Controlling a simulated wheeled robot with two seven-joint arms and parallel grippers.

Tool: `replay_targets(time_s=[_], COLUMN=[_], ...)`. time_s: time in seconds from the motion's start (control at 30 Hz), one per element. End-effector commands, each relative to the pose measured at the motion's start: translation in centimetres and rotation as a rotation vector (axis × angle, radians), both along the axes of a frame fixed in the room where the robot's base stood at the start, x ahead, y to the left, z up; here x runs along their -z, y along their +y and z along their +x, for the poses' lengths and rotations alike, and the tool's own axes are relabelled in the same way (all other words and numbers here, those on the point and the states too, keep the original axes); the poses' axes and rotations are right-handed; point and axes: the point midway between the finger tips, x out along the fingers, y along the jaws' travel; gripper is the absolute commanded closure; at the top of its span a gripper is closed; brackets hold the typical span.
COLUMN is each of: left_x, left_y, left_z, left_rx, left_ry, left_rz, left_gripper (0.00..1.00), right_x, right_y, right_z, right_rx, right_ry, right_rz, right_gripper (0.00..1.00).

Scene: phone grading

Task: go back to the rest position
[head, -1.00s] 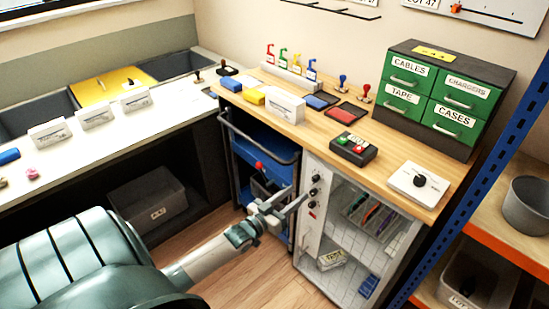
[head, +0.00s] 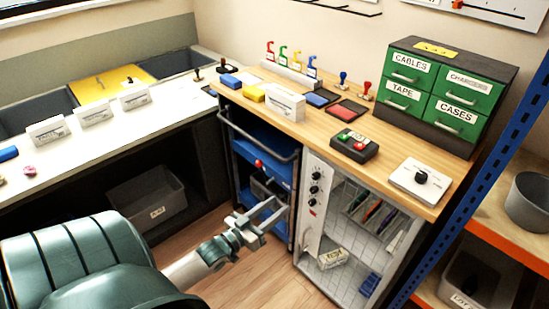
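My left arm comes in from the lower left of the head view. Its gripper (head: 268,217) hangs in the air in front of the blue cart (head: 262,150) and left of the white cabinet. The two fingers look apart, with nothing seen between them. My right gripper is not in the picture.
A wooden counter (head: 322,120) holds a green drawer unit (head: 444,90), a button box (head: 354,146) and a white dial box (head: 419,180). Below it stands the white cabinet (head: 311,200) with gridded shelves. A blue rack post (head: 495,140) rises at right. The wooden floor (head: 270,280) is clear.

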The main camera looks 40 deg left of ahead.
Motion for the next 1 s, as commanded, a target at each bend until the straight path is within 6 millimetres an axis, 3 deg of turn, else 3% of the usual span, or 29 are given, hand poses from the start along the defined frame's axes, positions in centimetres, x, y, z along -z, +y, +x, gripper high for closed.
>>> replay_targets(time_s=[0.37, 0.53, 0.67, 0.77, 1.0], left_x=[0.3, 3.2, 8.1, 13.2, 26.6], left_y=[0.0, -0.1, -0.6, -1.3, -5.1], left_z=[0.0, -0.5, -1.5, -3.0, -9.1], left_rx=[-0.002, -0.015, -0.032, -0.044, -0.035], left_ry=[0.005, 0.057, 0.147, 0.246, 0.525], left_rz=[0.000, 0.010, 0.029, 0.050, 0.114], left_gripper=[0.60, 0.60, 0.60, 0.60, 0.60], right_x=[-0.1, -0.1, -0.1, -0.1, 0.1], right_y=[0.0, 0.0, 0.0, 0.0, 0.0], right_z=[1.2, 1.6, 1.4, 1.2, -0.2], right_rx=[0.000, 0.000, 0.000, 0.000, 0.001], right_ry=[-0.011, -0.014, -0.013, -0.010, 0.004], right_rz=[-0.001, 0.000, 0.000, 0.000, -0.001], right_gripper=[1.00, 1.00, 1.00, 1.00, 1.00])
